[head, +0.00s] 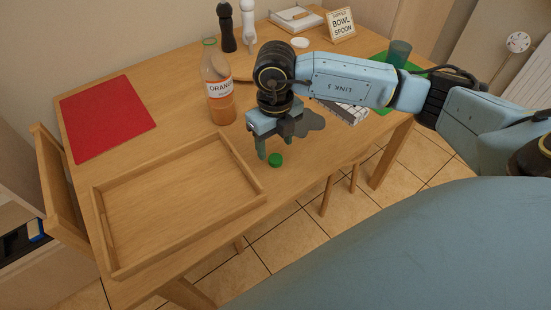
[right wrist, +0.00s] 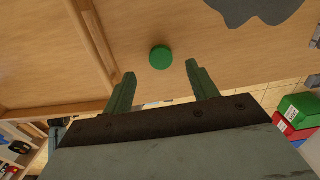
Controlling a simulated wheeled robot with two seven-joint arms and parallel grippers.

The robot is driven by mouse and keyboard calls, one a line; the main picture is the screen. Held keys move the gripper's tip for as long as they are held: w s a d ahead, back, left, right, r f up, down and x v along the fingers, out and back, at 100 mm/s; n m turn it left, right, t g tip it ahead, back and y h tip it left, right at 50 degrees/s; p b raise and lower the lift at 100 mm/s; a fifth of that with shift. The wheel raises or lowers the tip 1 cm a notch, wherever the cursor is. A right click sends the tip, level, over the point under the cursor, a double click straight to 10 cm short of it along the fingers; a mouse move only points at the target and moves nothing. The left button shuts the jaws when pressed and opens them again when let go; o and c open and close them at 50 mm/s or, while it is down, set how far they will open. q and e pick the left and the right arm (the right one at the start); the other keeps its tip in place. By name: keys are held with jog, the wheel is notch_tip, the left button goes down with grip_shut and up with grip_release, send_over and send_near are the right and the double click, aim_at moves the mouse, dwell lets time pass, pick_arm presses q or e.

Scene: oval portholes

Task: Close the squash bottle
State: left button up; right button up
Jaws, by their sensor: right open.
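The squash bottle (head: 219,92) stands upright and uncapped on the table, with orange liquid inside and an orange-lettered label. A green cap (head: 276,160) lies on the table near its front edge, between the tray and a dark grey patch. It also shows in the right wrist view as a green disc (right wrist: 161,57). My right gripper (head: 277,150) is above the table close to the cap, fingers pointing down. In the right wrist view the fingers (right wrist: 161,82) are apart and empty, with the cap just beyond their tips. My left gripper is in neither view.
A wooden tray (head: 185,205) lies empty left of the cap. A red mat (head: 107,117) is at the left. Dark (head: 226,27) and white (head: 248,22) mills, a sign (head: 342,24) and a teal cup (head: 399,52) stand farther back.

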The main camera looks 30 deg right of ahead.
aim_at(275, 158)
notch_tip(275, 158, down, 4)
jog(key=shift+f+b, duration=0.2)
jog(key=shift+b, duration=0.25)
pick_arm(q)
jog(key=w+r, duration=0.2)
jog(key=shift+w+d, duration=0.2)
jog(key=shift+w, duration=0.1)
pick_arm(e)
jog(key=c, duration=1.1)
